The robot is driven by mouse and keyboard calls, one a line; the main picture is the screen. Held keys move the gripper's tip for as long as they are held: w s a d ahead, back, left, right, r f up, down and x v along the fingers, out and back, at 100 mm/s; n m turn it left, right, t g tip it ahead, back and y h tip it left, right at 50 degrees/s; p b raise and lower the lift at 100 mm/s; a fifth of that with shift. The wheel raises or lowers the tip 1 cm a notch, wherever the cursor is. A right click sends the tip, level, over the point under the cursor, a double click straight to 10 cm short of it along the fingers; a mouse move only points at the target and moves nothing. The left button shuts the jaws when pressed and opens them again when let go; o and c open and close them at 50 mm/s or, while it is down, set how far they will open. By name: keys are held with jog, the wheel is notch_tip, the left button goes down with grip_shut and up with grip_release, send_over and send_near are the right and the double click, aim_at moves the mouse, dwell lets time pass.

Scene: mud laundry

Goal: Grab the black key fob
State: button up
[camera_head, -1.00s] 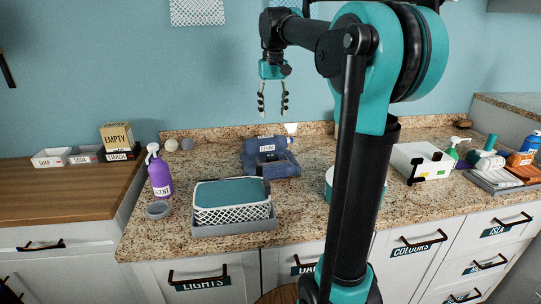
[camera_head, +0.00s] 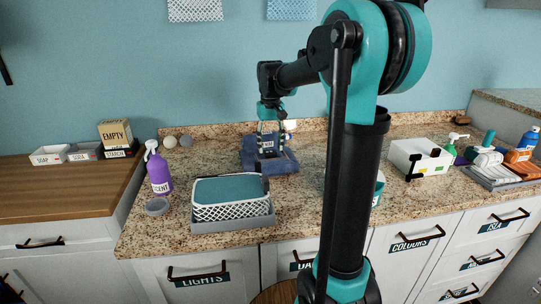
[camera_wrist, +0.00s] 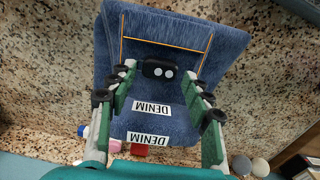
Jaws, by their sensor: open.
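The black key fob (camera_wrist: 158,69), with two pale round buttons, lies on the folded blue denim (camera_wrist: 187,35) in the wrist view. The denim stack (camera_head: 283,165) sits toward the back of the granite counter in the head view, where I cannot make out the fob clearly. My gripper (camera_head: 271,152) is open and points down over the denim. In the wrist view, my gripper's fingertips (camera_wrist: 158,72) are on either side of the fob, with a gap on each side. I cannot tell whether they are down at its height.
A mesh-sided basket (camera_head: 232,204) stands in front of the denim. A purple bottle (camera_head: 158,170) is at the left and a white box (camera_head: 417,158) at the right. A white-and-"DENIM" label (camera_wrist: 152,107) lies on the cloth. Some counter between basket and box is bare.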

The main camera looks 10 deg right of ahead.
notch_tip(320, 180, down, 2)
jog(key=c, duration=0.8)
jog(key=shift+r, duration=0.1)
jog(key=shift+c, duration=0.2)
